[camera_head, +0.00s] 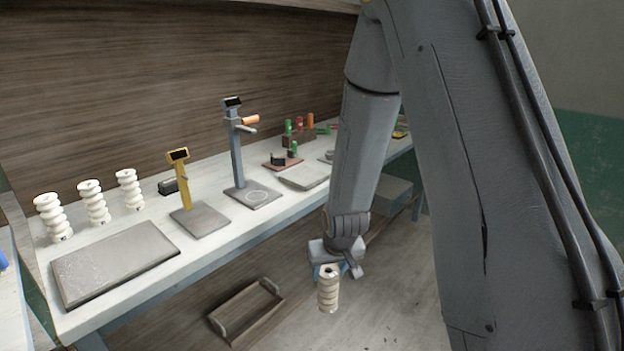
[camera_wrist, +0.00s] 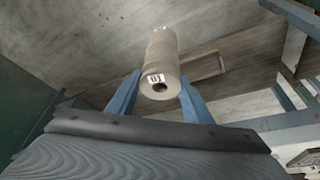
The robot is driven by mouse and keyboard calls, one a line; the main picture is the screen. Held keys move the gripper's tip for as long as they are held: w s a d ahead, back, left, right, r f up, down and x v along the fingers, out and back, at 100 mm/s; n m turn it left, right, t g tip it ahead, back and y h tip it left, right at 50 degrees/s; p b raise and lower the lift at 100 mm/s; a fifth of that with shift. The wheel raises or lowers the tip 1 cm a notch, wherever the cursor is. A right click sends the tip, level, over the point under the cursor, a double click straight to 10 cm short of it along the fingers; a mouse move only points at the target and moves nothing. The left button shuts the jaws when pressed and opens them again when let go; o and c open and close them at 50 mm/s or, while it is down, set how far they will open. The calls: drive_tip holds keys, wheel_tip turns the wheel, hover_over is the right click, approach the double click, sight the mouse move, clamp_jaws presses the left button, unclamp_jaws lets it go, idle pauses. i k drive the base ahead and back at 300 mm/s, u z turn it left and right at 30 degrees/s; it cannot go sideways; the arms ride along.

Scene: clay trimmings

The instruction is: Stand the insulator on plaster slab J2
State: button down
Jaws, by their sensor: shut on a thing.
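My gripper (camera_head: 329,269) is shut on a cream ribbed insulator (camera_head: 328,294). It holds it roughly upright, out in front of the bench and above the floor. In the wrist view the insulator (camera_wrist: 163,55) sits between the two blue fingers, with a small white label and a dark hole in its near end; the label is too blurred to read surely. A large grey slab (camera_head: 115,262) lies flat and bare at the bench's left front. Another grey slab (camera_head: 305,176) lies farther along the bench. No marking J2 is legible on either.
Three similar insulators (camera_head: 94,202) stand behind the large slab. A yellow gauge stand (camera_head: 183,182) and a taller grey stand (camera_head: 236,150) rise from the bench (camera_head: 225,228) between the slabs. A wooden tray (camera_head: 246,310) lies on the floor.

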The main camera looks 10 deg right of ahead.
sight(303, 174)
drive_tip(key=z, duration=1.65)
drive_tip(key=i, duration=1.25)
drive_tip(key=u, duration=1.4)
